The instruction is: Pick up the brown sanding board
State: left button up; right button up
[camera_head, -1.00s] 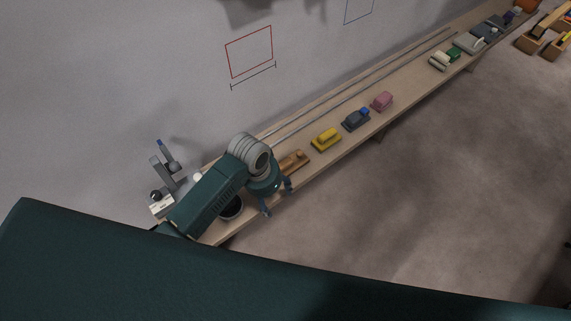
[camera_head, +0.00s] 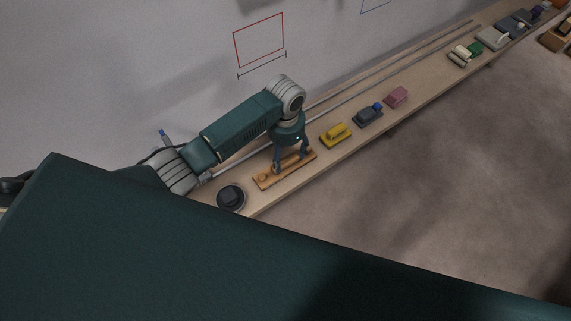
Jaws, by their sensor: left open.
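The brown sanding board (camera_head: 270,181) lies flat on the long wooden shelf, slanting up to the right, with a knob at its near left end. My left gripper (camera_head: 290,166) points down over the board, its two fingers apart and nothing visibly held. The fingertips look close to the board's handle, but I cannot tell whether they touch it. The fingers hide part of the board. My right gripper is not in view.
A dark round container (camera_head: 231,197) stands left of the board. A yellow block tool (camera_head: 336,134), a grey-blue one (camera_head: 368,115) and a pink one (camera_head: 396,97) sit to the right. Two long rods (camera_head: 390,76) lie along the wall side. The floor in front is clear.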

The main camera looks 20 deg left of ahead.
aim_at(285, 161)
pick_arm(q)
notch_tip(285, 161, down, 4)
jog(key=shift+s, duration=0.15)
grip_shut()
dwell(0.3)
jog(key=shift+r, duration=0.1)
notch_tip(285, 161, up, 20)
dwell(0.4)
